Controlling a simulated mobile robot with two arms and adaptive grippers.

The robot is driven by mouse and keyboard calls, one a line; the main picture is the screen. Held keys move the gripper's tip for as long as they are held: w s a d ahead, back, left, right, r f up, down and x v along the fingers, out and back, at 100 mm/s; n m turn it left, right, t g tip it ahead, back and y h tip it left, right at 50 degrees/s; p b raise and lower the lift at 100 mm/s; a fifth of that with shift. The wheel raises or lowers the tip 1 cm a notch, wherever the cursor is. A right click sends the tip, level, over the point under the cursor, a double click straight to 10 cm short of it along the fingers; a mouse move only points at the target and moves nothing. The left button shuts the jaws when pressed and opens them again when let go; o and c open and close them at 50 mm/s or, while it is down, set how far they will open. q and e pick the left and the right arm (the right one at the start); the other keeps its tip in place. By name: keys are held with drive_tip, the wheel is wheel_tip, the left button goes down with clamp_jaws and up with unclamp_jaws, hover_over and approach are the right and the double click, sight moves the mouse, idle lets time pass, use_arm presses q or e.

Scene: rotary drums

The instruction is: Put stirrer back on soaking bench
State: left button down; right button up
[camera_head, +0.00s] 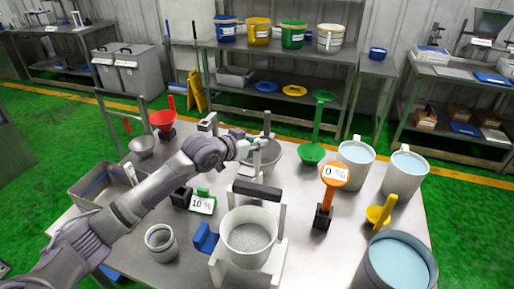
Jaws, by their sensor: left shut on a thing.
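My left arm reaches in from the lower left across the steel bench (120,185). My left gripper (258,145) is at the grey bowl (275,158) near the middle of the bench. It is shut on a thin grey tool, which seems to be the stirrer (267,124); its grey handle stands upright above the bowl. The gripper hides part of the tool, and I cannot tell whether its lower end touches the bowl. My right gripper is not in view.
A white pot (249,237) with grainy contents stands in front. Blue-filled jugs (356,163) and a big blue-filled vessel (397,265) are at the right. A steel basin (88,185) is at the left.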

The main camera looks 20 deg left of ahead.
use_arm(q)
wheel_tip(320, 180, down, 2)
drive_tip(key=shift+f, duration=0.3)
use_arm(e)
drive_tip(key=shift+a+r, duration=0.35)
use_arm(q)
drive_tip(key=c, duration=1.1)
unclamp_jaws()
drive_tip(key=shift+f, duration=0.1)
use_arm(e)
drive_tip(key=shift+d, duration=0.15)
use_arm(q)
drive_tip(key=shift+s, duration=0.15)
drive_tip(key=b+v, duration=0.1)
drive_tip(key=v, duration=1)
drive_tip(key=shift+s+a+r, duration=0.2)
drive_tip(key=shift+s+r, duration=0.1)
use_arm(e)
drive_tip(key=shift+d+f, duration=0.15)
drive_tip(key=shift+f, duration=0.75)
